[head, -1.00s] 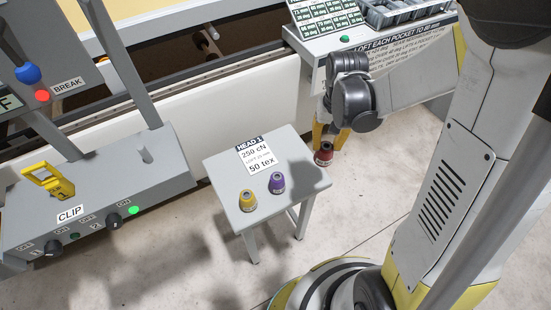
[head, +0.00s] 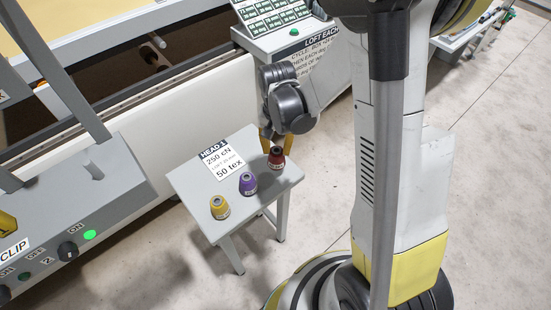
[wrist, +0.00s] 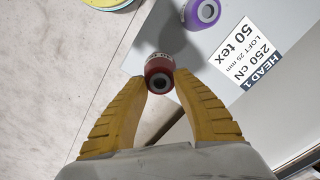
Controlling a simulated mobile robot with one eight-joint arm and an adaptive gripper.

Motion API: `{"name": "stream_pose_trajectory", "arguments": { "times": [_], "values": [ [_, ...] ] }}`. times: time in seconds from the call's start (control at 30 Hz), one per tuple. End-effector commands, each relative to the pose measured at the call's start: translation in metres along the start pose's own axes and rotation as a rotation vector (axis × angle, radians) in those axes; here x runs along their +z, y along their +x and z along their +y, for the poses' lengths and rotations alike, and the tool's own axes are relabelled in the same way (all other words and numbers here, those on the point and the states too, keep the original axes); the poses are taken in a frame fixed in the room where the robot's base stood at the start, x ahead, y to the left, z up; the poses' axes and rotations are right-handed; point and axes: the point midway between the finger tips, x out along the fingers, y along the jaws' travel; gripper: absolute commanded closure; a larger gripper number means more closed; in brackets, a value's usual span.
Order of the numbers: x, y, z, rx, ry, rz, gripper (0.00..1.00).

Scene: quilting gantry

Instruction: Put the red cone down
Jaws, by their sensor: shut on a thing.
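The red cone (head: 276,158) is upright at the right part of the small grey table (head: 243,208) in the head view. My gripper (head: 277,145) comes from above with its yellow fingers around the cone's upper part. In the wrist view the red cone (wrist: 158,66) sits between the tips of my gripper (wrist: 160,84), which is shut on it. The cone is over the tabletop near its edge; whether its base touches the surface I cannot tell. A purple cone (head: 247,184) and a yellow cone (head: 220,207) stand on the table to its left.
The purple cone (wrist: 202,12) is close by in the wrist view, beside a printed HEAD 1 label (wrist: 248,52). A grey control box (head: 80,215) and a long white machine panel (head: 180,120) lie to the left and behind. The table's front-right surface is bare.

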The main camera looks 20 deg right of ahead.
Motion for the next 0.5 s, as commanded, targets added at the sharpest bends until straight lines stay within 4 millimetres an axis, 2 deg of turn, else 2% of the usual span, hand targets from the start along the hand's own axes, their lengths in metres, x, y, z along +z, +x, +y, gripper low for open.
{"name": "stream_pose_trajectory", "arguments": {
  "times": [0.13,0.3,0.5],
  "values": [
    [-0.001,0.014,-0.001,0.000,0.000,0.000,1.00],
    [0.000,0.040,-0.001,0.000,0.000,0.000,1.00],
    [0.000,0.040,-0.001,0.000,-0.001,0.000,1.00]
  ]
}}
